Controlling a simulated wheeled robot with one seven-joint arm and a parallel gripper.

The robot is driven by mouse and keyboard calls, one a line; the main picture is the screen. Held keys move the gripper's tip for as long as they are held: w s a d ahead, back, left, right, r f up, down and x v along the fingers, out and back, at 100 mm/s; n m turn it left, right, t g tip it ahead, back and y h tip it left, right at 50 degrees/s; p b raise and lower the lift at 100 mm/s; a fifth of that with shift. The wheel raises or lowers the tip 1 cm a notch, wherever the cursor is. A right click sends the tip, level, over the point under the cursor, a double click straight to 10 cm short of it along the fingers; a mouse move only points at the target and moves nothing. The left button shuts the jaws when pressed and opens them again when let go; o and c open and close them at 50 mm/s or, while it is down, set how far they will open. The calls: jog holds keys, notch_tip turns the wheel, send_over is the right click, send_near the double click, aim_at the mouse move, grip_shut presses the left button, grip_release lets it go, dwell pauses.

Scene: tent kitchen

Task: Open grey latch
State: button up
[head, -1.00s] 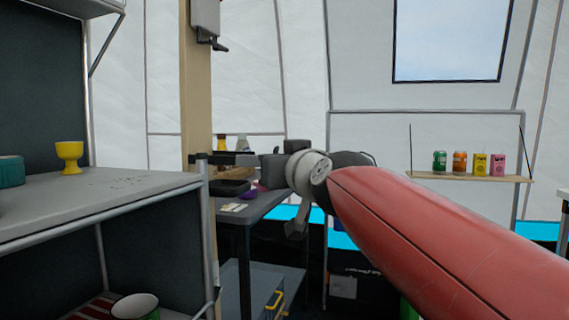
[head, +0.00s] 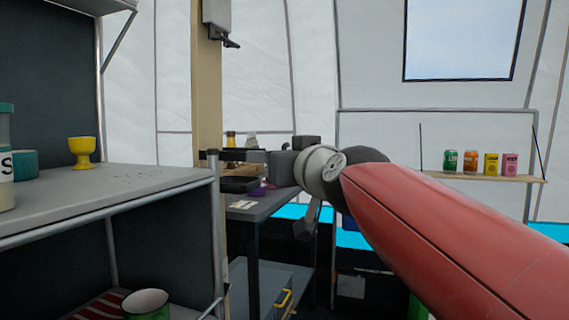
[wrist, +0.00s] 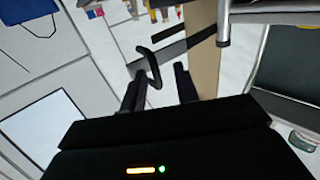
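A grey box (head: 216,12) with a dark lever (head: 231,42) below it is mounted high on the wooden post; it is the only latch-like thing I make out in the head view. My gripper (head: 245,156) is at the end of the red arm, lower than this box, in front of the post and dark table. In the wrist view the two dark fingers (wrist: 158,86) are apart with nothing gripped. A dark hooked bar (wrist: 150,62) shows between and beyond their tips; I cannot tell whether it is the latch or whether they touch it.
A grey shelf unit (head: 120,199) stands close on the left with a yellow cup (head: 82,152) and a jar (head: 5,160). A dark table (head: 262,208) is beyond my gripper. A wall shelf (head: 490,176) with several cans is at right.

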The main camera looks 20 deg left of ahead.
jog(key=b+v, duration=0.1)
jog(key=v, duration=0.5)
jog(key=shift+s, duration=0.15)
jog(key=shift+f, duration=0.1)
jog(key=s+d+f+m+g+h, duration=0.25)
jog(key=d+f, duration=0.55)
jog(key=f, duration=0.4)
jog(key=s+d+f+m+g+h, duration=0.15)
jog(key=d+f+h, duration=0.25)
jog(key=d+f, duration=0.5)
jog(key=s+d+f+m+g+h, duration=0.25)
jog(key=s+d+f, duration=0.3)
jog(key=f, duration=0.35)
jog(key=s+d+f+m+g+h, duration=0.1)
jog(key=s+d+f+g+h, duration=0.2)
jog(key=s+f, duration=0.5)
notch_tip(320, 180, up, 12)
jog(key=w+y+p, duration=0.1)
jog(key=p, duration=1.2)
jog(key=shift+d+f, duration=0.2)
jog(key=shift+d, duration=0.15)
jog(key=shift+t, duration=0.25)
